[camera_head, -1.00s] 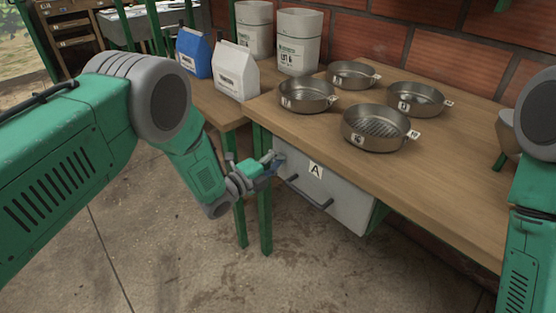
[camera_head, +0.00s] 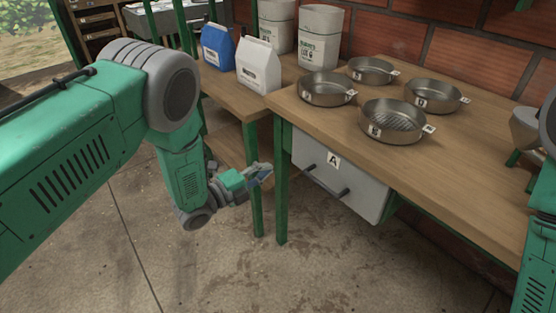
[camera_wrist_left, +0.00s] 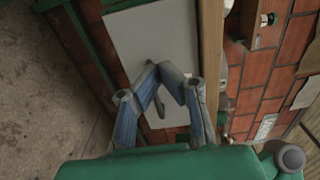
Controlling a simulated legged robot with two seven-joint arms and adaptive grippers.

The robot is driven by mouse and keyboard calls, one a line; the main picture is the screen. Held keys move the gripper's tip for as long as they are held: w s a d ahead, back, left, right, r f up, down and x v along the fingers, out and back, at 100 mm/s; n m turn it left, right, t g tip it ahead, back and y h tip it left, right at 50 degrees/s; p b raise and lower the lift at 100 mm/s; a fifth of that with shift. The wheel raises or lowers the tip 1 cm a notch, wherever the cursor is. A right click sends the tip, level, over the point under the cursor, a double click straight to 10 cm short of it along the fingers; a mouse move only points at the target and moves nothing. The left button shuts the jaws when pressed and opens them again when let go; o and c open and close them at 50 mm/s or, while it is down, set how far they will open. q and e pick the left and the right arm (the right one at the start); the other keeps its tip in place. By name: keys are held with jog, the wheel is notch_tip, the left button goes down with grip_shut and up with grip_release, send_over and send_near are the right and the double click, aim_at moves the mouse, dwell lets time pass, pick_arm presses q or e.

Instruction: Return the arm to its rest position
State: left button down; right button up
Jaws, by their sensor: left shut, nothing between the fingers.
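My left arm comes in from the left in the head view and bends down. Its gripper (camera_head: 262,173) is left of the table's drawer and apart from it. It is shut and empty; the wrist view shows the two blue-grey fingers (camera_wrist_left: 162,75) angled together at their tips. The grey drawer (camera_head: 370,198), with a dark handle and a label "A", sits under the wooden tabletop. Its front also shows as a pale panel in the wrist view (camera_wrist_left: 160,38).
Several metal pans, one of them (camera_head: 395,122) nearest, stand on the wooden table (camera_head: 460,165). A blue bag (camera_head: 217,47), a white bag (camera_head: 258,66) and two pale sacks stand behind. Green legs (camera_head: 281,200) stand near my gripper. The concrete floor (camera_head: 240,275) below is clear.

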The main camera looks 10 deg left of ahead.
pick_arm(q)
jog(key=s+a+f+n+g+y+p, duration=0.1)
jog(key=s+a+f+n+g+y, duration=0.3)
jog(key=s+n, duration=0.35)
jog(key=s+a+f+n+g+y+p, duration=0.1)
jog(key=s+a+f+n+g+y, duration=0.1)
jog(key=s+a+f+n+y, duration=0.45)
jog(key=s+a+n+g+p, duration=0.1)
jog(key=s+n+g, duration=0.6)
jog(key=s, duration=1.8)
jog(key=a+n, duration=0.1)
jog(key=n, duration=0.3)
jog(key=shift+g, duration=0.3)
pick_arm(e)
jog(key=r, duration=0.3)
jog(key=shift+a+r, duration=0.4)
pick_arm(q)
jog(key=shift+y, duration=0.25)
